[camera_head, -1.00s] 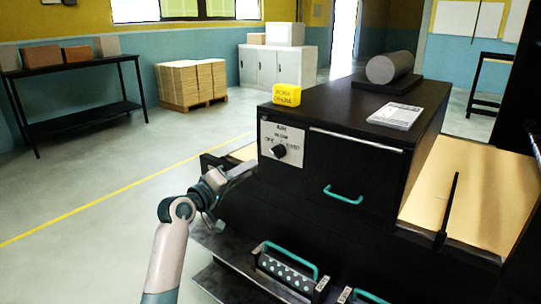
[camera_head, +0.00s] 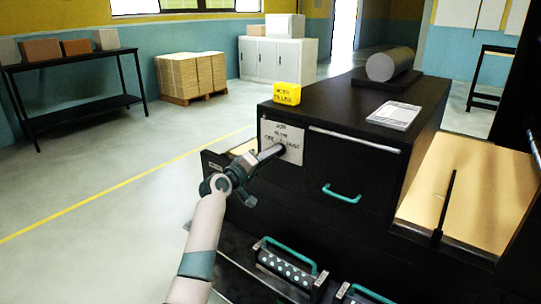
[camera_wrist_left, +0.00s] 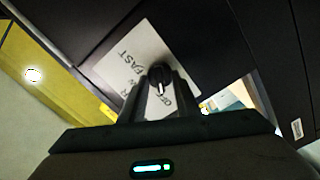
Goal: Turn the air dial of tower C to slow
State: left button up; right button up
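The black air dial (camera_wrist_left: 159,76) sits on a white plate (camera_head: 292,146) on the front of a black cabinet (camera_head: 350,160). In the head view my gripper hides the dial. In the left wrist view the plate shows "FAST" and "OFF", and the dial's white mark points down the picture, close to "OFF"; "SLOW" is not readable there. My left gripper (camera_head: 270,154) is at the dial, its fingers (camera_wrist_left: 157,98) apart with the dial between or just beyond their tips. I cannot tell whether they touch it. My right gripper is out of view.
A yellow block (camera_head: 287,94), a white booklet (camera_head: 394,115) and a grey roll (camera_head: 390,64) are on the cabinet top. A teal drawer handle (camera_head: 342,194) is lower right of the plate. Teal-handled units (camera_head: 288,262) stand below. Open floor lies to the left.

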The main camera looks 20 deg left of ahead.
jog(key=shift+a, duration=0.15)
pick_arm(q)
grip_shut()
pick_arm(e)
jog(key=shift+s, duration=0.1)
pick_arm(q)
jog(key=shift+f, duration=0.1)
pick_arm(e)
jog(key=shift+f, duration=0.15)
